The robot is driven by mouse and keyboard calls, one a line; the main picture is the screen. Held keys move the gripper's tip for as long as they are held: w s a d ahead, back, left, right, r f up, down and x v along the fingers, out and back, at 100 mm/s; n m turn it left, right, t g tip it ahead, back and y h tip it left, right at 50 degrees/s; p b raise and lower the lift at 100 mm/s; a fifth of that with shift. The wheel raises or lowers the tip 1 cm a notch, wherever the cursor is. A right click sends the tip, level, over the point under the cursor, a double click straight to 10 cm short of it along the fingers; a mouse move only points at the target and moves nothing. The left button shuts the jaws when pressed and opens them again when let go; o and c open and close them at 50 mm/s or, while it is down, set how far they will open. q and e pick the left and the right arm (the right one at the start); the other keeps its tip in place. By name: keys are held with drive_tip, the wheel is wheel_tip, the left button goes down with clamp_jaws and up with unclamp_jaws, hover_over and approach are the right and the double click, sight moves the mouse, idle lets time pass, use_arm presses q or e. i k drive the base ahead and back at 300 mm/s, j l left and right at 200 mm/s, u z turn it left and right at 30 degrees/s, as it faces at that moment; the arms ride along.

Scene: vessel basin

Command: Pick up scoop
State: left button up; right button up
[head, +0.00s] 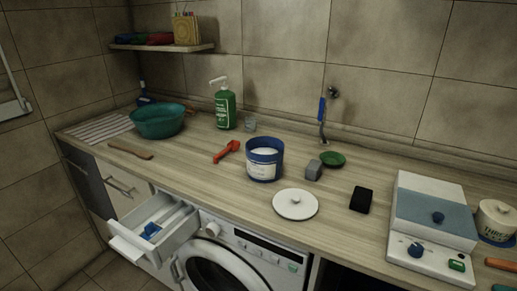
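A red-orange, short-handled object that looks like the scoop (227,151) lies on the wooden counter. It is just left of and apart from a blue tub (264,168) with a white label. The tub is open and holds white contents. A round white lid (295,204) with a knob lies on the counter in front of the tub. Neither of my grippers is in the head view.
A teal basin (158,120) and a brown-handled tool (130,150) are at the left. A green pump bottle (225,109) stands behind. The drawer (153,228) is pulled out, above floor level. A grey-white appliance (433,220) fills the right.

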sight(234, 145)
drive_tip(key=i+j+z, duration=0.1)
drive_tip(key=j+z, duration=0.15)
drive_tip(key=j, duration=0.15)
drive_tip(key=j+z, duration=0.25)
drive_tip(key=j, duration=0.15)
drive_tip(key=j+z, duration=0.3)
drive_tip(key=j, duration=0.55)
drive_tip(key=j+z, duration=0.1)
drive_tip(key=j, duration=1.65)
